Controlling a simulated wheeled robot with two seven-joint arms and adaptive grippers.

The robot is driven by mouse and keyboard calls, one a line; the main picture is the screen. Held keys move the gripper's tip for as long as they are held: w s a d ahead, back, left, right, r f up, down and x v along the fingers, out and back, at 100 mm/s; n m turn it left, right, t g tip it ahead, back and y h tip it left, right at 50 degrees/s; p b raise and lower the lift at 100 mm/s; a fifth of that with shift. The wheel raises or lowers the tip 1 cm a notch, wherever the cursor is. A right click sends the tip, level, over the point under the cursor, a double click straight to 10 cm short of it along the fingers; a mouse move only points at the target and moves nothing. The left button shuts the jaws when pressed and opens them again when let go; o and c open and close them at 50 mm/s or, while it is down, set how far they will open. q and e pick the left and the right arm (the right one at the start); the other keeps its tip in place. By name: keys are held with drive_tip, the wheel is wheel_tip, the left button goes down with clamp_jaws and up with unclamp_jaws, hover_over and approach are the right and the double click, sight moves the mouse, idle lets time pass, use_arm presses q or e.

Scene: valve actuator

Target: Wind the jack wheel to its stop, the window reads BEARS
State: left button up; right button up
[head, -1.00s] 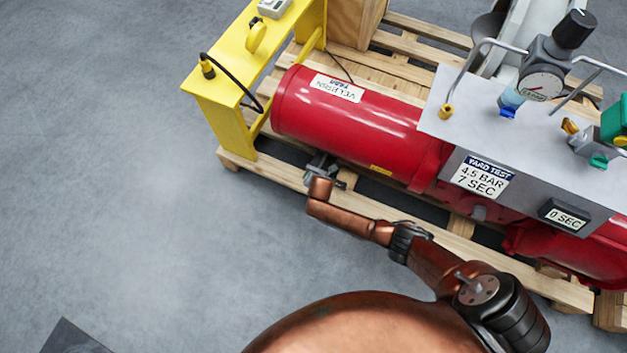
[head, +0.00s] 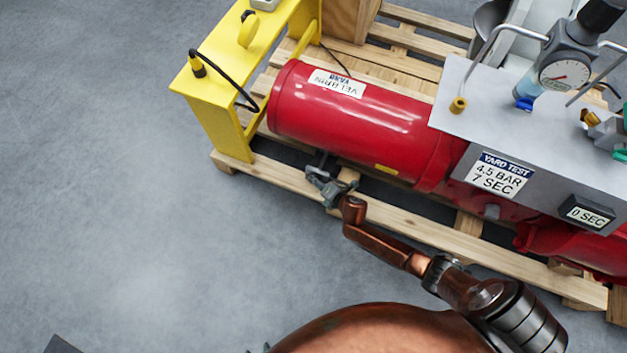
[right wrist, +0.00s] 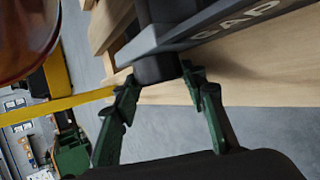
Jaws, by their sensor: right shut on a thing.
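My right gripper (head: 328,186) is beside the lower front side of the red cylinder (head: 350,115) in the head view, low over the pallet's front edge. In the right wrist view its green fingers (right wrist: 160,75) are closed around a dark round grip or post (right wrist: 155,62). A dark bar with the letters "CAP" (right wrist: 245,14) extends above and right of that post. I cannot tell whether the post belongs to the jack wheel. No window reading BEARS is legible. My left gripper is not in view.
A yellow stand (head: 205,95) with a cable rises at the left end. A grey panel (head: 485,120) carries a gauge (head: 564,76), a "4.5 BAR 7 SEC" label and a "0 SEC" display (head: 586,214). The wooden pallet (head: 400,220) lies beneath.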

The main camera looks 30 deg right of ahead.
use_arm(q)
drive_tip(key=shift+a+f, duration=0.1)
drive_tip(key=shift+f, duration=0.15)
use_arm(e)
drive_tip(key=o, duration=1.2)
drive_tip(key=shift+c, duration=0.2)
